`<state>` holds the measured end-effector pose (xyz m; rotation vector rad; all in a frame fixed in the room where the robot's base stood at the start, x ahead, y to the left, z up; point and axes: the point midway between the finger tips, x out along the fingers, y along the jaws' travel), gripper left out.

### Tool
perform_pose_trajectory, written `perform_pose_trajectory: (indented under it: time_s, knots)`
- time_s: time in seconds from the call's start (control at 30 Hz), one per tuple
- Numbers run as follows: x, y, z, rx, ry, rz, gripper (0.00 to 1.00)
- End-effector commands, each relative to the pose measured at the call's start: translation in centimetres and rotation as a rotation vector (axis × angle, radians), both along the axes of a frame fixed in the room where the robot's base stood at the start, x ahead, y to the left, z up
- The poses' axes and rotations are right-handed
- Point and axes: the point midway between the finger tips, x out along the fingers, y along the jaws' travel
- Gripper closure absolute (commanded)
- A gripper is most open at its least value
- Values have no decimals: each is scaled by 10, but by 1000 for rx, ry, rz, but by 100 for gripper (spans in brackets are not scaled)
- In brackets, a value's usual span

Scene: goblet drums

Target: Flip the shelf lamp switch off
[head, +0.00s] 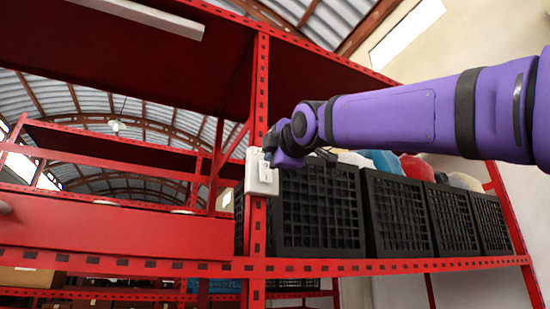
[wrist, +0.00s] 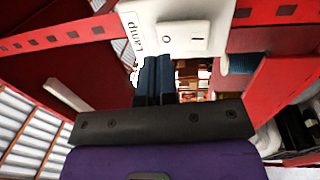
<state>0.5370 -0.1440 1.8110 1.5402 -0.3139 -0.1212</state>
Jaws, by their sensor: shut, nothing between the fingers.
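A white switch box (head: 262,177) is fixed to the red upright post of the shelf. In the wrist view its plate (wrist: 142,22) reads "Lamp", and its white rocker (wrist: 184,37) bears an O mark and a line mark. My gripper (wrist: 157,62) is shut and empty. Its dark fingertips lie by the plate's lower edge, near the O end of the rocker; I cannot tell whether they touch. In the head view my gripper (head: 269,150) is at the top right of the box, its fingertips hard to make out. A white bar (head: 145,15) hangs under the upper shelf.
Black crates (head: 317,210) stand on the red shelf (head: 390,266) just right of the box, below my arm. The red post (head: 260,100) and the upper shelf board (head: 120,55) are close by. Open space shows left of the post.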

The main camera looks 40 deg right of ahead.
Motion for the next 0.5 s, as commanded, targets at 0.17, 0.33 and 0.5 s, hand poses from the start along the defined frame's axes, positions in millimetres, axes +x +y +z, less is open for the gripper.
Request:
perform_pose_trajectory:
  time_s: [0.17,0.33,0.5]
  knots:
    - [-14,6,3,0,-2,1,100]
    - [-37,13,6,0,-3,2,100]
    - [-63,20,10,-1,-2,1,100]
